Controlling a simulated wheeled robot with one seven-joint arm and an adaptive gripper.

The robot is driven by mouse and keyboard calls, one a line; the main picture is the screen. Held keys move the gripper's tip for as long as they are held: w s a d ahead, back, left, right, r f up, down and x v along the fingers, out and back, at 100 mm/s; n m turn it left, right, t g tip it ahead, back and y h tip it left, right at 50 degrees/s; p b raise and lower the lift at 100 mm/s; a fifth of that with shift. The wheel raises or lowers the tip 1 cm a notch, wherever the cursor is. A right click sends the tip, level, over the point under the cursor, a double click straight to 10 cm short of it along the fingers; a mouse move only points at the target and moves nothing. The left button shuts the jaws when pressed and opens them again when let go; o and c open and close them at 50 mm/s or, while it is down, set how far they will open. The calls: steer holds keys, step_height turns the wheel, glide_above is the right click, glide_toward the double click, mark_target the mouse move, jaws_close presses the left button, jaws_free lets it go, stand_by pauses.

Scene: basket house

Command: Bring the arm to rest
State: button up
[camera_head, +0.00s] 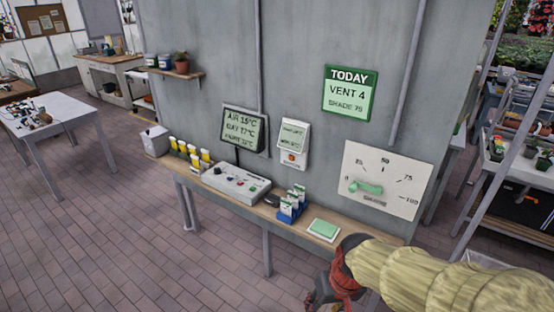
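My arm (440,272), in a ribbed pale yellow cover, enters from the lower right and reaches left in the head view. My gripper (320,297), red and dark, hangs at its end near the bottom edge, in front of the narrow bench (222,198). Its fingers are small, dark and partly cut off by the frame, so their opening is unclear. I see nothing plainly held in it.
On the bench are a control box (236,184), yellow-labelled bottles (190,152), blue packets (290,206) and a green pad (324,229). A dial panel (388,165) with a green lever hangs above. The brick floor (110,235) at left is clear.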

steer(key=s+d+r+m+t+h+b, duration=0.1)
steer(key=s+d+r+t+b, duration=0.2)
steer(key=s+d+r+b, duration=0.3)
steer(key=s+d+r, duration=0.1)
steer(key=s+r, duration=0.1)
steer(key=s, duration=0.1)
steer(key=shift+s+d+t, duration=0.2)
steer(key=shift+d+t, duration=0.05)
steer(key=shift+t, duration=0.15)
stand_by(0.4)
